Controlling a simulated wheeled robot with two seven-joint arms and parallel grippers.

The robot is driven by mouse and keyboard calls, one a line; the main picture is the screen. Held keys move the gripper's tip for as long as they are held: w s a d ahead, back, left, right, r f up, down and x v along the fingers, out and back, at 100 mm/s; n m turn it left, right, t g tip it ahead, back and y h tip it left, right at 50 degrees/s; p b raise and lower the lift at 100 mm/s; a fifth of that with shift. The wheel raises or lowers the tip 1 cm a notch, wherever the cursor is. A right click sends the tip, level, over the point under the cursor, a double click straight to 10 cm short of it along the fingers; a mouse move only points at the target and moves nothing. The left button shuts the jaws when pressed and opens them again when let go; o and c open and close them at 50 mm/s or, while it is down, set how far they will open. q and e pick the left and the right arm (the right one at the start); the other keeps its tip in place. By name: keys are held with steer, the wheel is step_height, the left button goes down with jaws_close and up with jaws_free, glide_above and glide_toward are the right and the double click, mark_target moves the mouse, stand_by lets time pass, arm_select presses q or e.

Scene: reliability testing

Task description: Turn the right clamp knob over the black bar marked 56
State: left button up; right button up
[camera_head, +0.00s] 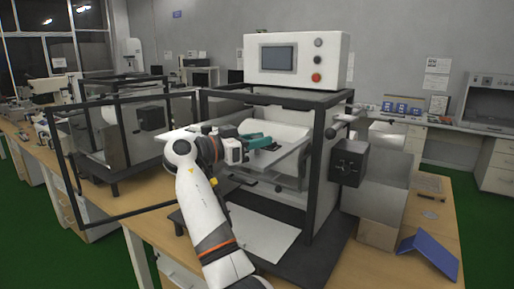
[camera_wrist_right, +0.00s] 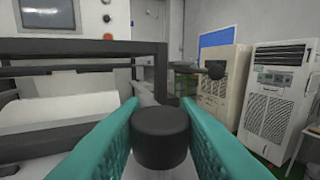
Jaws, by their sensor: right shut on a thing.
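My right gripper (camera_head: 264,142) reaches into the black-framed test machine (camera_head: 317,165) from the front. In the right wrist view its two teal fingers (camera_wrist_right: 160,112) are closed on the sides of a round black knob (camera_wrist_right: 160,138), whose flat top faces the camera. In the head view the knob is mostly hidden by the fingers. The black bar under the knob and its 56 marking cannot be made out. My left gripper is not in view.
A clear door with a black frame (camera_head: 70,190) stands open at the left. The control box (camera_head: 296,59) with screen and red button sits on top. A black box (camera_head: 349,162) juts from the right side. A blue folder (camera_head: 428,254) lies on the table at right.

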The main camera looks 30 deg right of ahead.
steer(key=shift+m+g, duration=0.3)
steer(key=shift+g, duration=0.1)
steer(key=o, duration=1)
steer(key=shift+c, duration=0.2)
steer(key=a+b, duration=0.3)
steer(key=a, duration=0.9)
steer(key=shift+w, duration=0.45)
